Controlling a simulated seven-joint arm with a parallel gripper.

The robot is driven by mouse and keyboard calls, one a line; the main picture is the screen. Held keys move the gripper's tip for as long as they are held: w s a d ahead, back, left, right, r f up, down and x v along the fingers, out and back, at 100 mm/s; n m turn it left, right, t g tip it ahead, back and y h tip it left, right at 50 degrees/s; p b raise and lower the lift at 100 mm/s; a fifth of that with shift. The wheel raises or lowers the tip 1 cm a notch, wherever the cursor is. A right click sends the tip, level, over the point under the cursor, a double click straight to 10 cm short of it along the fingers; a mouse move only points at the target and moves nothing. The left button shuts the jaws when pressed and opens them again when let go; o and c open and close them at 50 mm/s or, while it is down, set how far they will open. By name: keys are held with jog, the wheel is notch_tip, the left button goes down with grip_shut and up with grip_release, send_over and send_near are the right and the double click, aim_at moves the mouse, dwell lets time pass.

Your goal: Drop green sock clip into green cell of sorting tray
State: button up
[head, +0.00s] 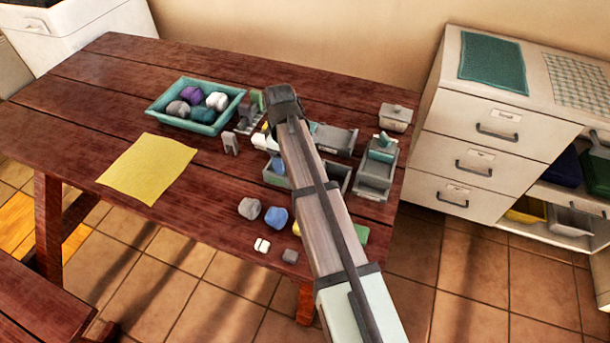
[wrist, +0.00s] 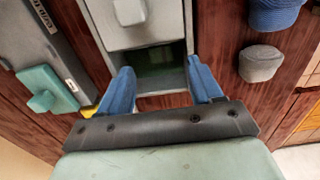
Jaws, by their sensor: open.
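My gripper (wrist: 161,66) shows in the wrist view with its two blue fingers apart and nothing visibly held between them. Beyond and between the fingers is a grey tray (wrist: 117,38) with a cell whose inside is dark green (wrist: 160,70). I cannot tell whether a clip lies in that shadowed cell. In the head view my arm hides the gripper and part of the grey tray (head: 335,141). A green block (head: 361,233) shows just right of my arm near the table's front edge; I cannot tell whether it is the green sock clip.
A grey box with a teal piece on it (head: 382,150) stands right of the tray. A teal bin (head: 158,112) of rolled socks and a yellow cloth (head: 148,168) lie left. Grey (head: 249,208) and blue (head: 276,217) rolls sit near the front. A drawer cabinet (head: 480,120) stands right.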

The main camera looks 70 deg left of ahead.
notch_tip(320, 180, up, 14)
jog(key=shift+f, duration=0.25)
dwell(0.3)
dwell(0.4)
